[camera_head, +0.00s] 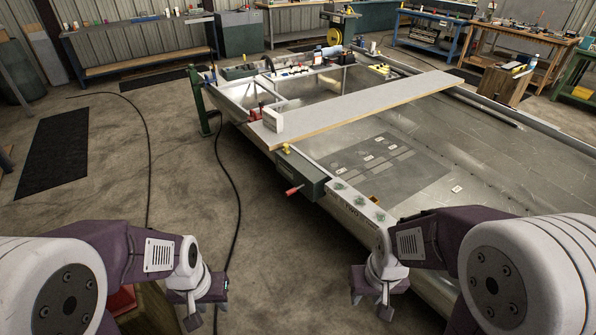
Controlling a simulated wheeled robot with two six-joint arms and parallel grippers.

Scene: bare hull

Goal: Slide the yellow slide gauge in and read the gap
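A small yellow piece (286,148) stands on top of a dark green block with a red knob (300,172) at the hull's near edge. Several yellow parts (379,69) lie on the far deck. I cannot tell which of these is the slide gauge, and no gap is readable from here. My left gripper (204,314) is at the bottom left, over the floor, with its fingers apart and nothing between them. My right gripper (370,303) is at the bottom centre, beside the hull's near edge, fingers apart and empty. Both are well short of the yellow pieces.
The bare metal hull (480,145) fills the middle and right. A green post (203,103) stands at the left corner. Cables (236,185) cross the floor. Workbenches line the back.

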